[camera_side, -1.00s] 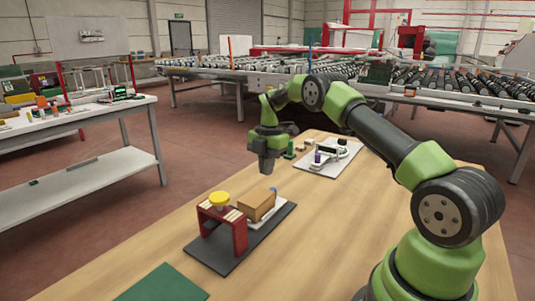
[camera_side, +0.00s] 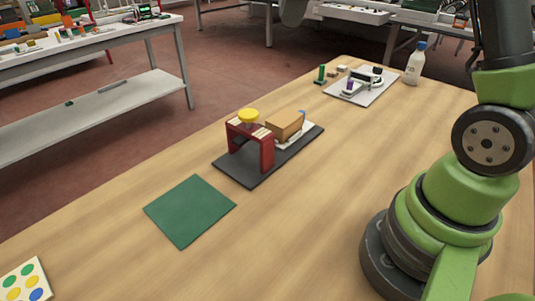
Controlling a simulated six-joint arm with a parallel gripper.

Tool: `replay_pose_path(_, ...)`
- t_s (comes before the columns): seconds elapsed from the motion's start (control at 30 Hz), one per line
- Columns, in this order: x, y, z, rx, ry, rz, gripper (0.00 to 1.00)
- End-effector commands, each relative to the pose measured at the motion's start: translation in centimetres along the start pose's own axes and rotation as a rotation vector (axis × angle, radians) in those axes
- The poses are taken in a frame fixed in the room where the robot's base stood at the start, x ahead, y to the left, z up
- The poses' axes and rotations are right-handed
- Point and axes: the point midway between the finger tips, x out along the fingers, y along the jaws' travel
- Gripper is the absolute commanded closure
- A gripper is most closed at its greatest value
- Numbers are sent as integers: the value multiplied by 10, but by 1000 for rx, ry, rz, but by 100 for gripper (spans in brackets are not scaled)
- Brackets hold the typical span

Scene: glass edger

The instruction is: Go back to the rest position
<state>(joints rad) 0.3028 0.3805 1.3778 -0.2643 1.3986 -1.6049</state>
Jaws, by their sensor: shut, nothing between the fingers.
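My gripper is not in view; the upper part of my arm rises out of the top right of the picture. A grey-green rounded piece at the top edge seems to be part of my arm, but I cannot tell which. On the wooden table (camera_side: 310,235) stands a red stand (camera_side: 266,153) with a yellow round piece (camera_side: 248,115) on top. Beside it, a tan block (camera_side: 286,125) sits on a white piece. All of these are on a dark grey board (camera_side: 240,175).
A green mat (camera_side: 190,211) lies in front of the board. A card with coloured dots (camera_side: 25,282) lies at the front left. Farther back are a white plate (camera_side: 362,92) with small parts, a green post (camera_side: 321,75) and a white bottle (camera_side: 415,63).

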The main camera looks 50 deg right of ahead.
Motion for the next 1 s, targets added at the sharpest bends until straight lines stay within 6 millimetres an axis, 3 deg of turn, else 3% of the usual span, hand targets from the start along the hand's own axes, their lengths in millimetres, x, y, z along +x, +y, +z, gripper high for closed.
replay_pose_path(0.03, -17, -20, -5, 81, 25, 27, 100)
replay_pose_path(0.2, -49, -84, -7, 405, 129, 77, 100)
replay_pose_path(0.33, -61, -134, 2, 658, 227, 84, 100)
replay_pose_path(0.5, -59, -188, 21, 956, 349, 49, 100)
replay_pose_path(0.7, -48, -219, 37, 1162, 430, -2, 100)
replay_pose_path(1.0, -45, -224, 40, 1206, 441, -15, 100)
